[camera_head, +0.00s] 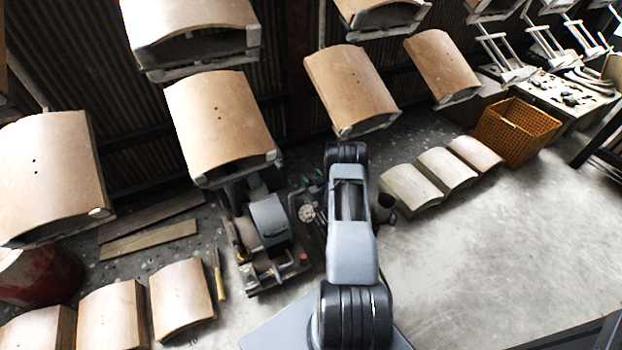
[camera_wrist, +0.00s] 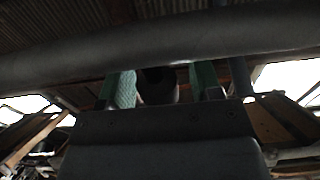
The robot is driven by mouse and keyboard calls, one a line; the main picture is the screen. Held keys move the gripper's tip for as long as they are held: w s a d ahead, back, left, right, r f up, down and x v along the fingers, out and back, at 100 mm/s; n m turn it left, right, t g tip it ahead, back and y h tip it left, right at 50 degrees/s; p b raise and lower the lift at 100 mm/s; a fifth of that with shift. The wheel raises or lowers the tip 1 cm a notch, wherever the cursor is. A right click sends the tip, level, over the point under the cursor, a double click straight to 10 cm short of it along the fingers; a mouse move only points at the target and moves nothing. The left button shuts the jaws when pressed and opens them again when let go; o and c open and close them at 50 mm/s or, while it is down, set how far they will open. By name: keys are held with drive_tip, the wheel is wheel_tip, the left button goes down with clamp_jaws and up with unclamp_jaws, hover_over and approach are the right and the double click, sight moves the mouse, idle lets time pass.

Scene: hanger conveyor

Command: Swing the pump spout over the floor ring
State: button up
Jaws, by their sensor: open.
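In the wrist view my gripper (camera_wrist: 163,80) is open, its two green-faced fingers standing apart. A dark round-ended piece (camera_wrist: 158,88) shows between them; I cannot tell whether they touch it. A thick grey bar (camera_wrist: 160,45) crosses in front of the camera, possibly the spout. In the head view my arm hides most of the gripper; small green parts show left of the arm. A thin bent pipe (camera_head: 293,203), possibly the spout, stands beside a grey-blue machine (camera_head: 270,220). A pale round speckled disc (camera_head: 307,213) lies near it. I cannot make out the floor ring for certain.
Curved tan panels (camera_head: 222,122) hang in rows above and behind. More panels stand on the floor at left (camera_head: 181,297) and right (camera_head: 447,172). A dark mug-like vessel (camera_head: 385,207) is right of my arm. An orange crate (camera_head: 515,132) stands farther back. The right floor is clear.

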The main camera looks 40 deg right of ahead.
drive_tip(key=shift+w, duration=0.25)
drive_tip(key=shift+c, duration=0.2)
clamp_jaws()
idle(0.3)
